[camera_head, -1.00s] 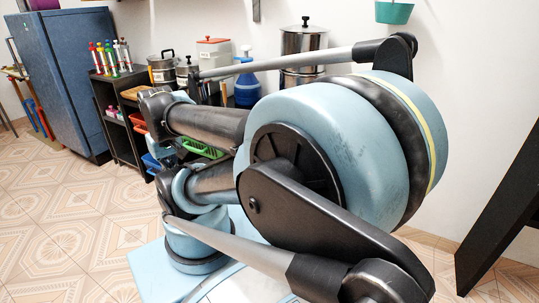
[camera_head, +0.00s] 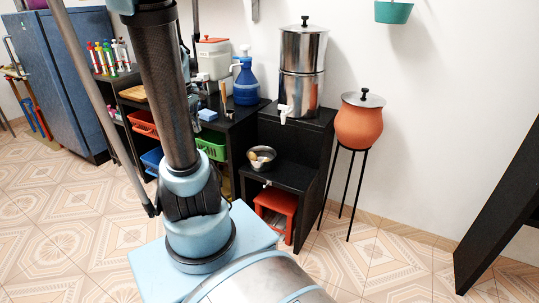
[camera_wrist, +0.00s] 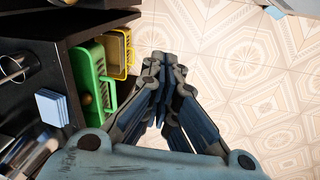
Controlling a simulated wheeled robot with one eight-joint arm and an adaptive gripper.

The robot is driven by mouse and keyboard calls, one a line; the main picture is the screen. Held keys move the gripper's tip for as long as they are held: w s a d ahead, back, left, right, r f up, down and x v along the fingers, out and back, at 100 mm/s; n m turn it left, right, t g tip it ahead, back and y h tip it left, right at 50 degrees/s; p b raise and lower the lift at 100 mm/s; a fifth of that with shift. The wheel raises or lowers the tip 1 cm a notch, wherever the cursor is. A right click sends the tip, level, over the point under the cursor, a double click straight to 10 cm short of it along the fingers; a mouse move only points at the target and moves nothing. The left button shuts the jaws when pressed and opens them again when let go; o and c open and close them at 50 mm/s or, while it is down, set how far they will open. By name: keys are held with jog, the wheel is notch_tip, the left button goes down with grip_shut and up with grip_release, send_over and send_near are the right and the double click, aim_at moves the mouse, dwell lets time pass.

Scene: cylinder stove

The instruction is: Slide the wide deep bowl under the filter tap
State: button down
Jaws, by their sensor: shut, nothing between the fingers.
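A metal bowl (camera_head: 263,160) with something yellowish-brown in it stands on a low black shelf. The steel filter (camera_head: 303,62) stands on a higher black stand behind and to the right. Its white filter tap (camera_head: 285,112) points outward near the stand's edge. In the picture the bowl lies below and a little left of the tap. My gripper (camera_wrist: 165,64) shows in the wrist view, shut and empty, above the tiled floor. My gripper is out of sight in the head view, and I cannot make out the bowl in the wrist view.
A green basket (camera_wrist: 92,86) and a yellow basket (camera_wrist: 121,50) sit in the black shelf left of my gripper. A red stool (camera_head: 276,208) stands under the low shelf. A clay pot (camera_head: 360,124) on thin legs stands right of the filter. The floor in front is clear.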

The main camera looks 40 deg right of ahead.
jog(key=w+d+f+n+g, duration=0.1)
jog(key=w+d+f, duration=0.15)
jog(key=d, duration=0.45)
jog(key=w+d+f, duration=0.2)
jog(key=w+d, duration=0.2)
jog(key=d, duration=0.4)
jog(key=n+g, duration=0.1)
jog(key=g, duration=0.1)
send_near(270, 153)
jog(key=a+r, duration=0.3)
jog(key=a, duration=0.2)
jog(key=x, duration=0.9)
jog(key=shift+s+a+f, duration=0.1)
jog(key=shift+s+f, duration=0.05)
jog(key=shift+s, duration=0.05)
jog(key=s, duration=0.1)
jog(key=s+d, duration=0.1)
jog(key=shift+s+d+f, duration=0.2)
jog(key=shift+s, duration=0.1)
jog(key=shift+s+d, duration=0.3)
jog(key=shift+s, duration=0.2)
jog(key=shift+s+d, duration=0.4)
jog(key=shift+s, duration=0.35)
jog(key=shift+s+d, duration=0.35)
jog(key=shift+s, duration=0.35)
